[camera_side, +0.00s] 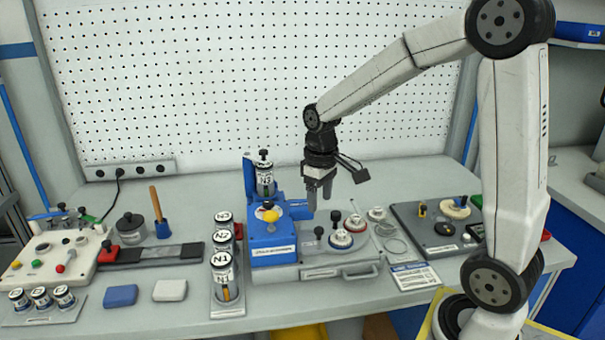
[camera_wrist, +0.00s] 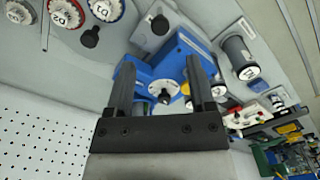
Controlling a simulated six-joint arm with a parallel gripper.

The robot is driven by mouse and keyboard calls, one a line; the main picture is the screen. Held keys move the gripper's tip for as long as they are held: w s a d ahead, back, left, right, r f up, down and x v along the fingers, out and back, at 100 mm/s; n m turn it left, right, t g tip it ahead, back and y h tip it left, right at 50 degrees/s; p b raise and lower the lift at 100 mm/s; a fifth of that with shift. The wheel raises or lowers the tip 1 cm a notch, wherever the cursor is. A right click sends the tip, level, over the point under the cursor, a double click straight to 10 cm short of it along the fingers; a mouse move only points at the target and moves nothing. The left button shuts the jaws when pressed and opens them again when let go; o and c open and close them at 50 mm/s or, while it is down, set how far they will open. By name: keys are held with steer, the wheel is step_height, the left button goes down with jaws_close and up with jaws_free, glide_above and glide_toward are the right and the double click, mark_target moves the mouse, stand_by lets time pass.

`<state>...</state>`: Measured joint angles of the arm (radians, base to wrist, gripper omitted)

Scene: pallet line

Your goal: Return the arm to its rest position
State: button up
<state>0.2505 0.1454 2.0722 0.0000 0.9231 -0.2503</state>
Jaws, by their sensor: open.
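My gripper (camera_side: 319,196) hangs from my arm, fingers pointing down, above the bench just right of the blue station. Its two fingers are apart with nothing held between them; in the wrist view the open fingers (camera_wrist: 163,88) frame part of the blue station. The blue station (camera_side: 272,236) has a yellow knob (camera_side: 270,214) on top and a labelled jar (camera_side: 264,180) standing at its back. My arm is stretched out from its base at the right, over the bench.
A rack of labelled jars (camera_side: 223,265) stands left of the station. A dark fixture plate (camera_side: 435,232) lies to the right. The pegboard (camera_side: 240,80) closes off the back.

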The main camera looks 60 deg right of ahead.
steer(key=shift+a, duration=0.1)
stand_by(0.3)
steer(key=s+a+f+t, duration=0.2)
steer(key=s+a+f, duration=0.5)
steer(key=a, duration=0.2)
steer(key=shift+s+f+t, duration=0.15)
steer(key=shift+f+t, duration=0.1)
steer(key=shift+t, duration=0.05)
stand_by(0.9)
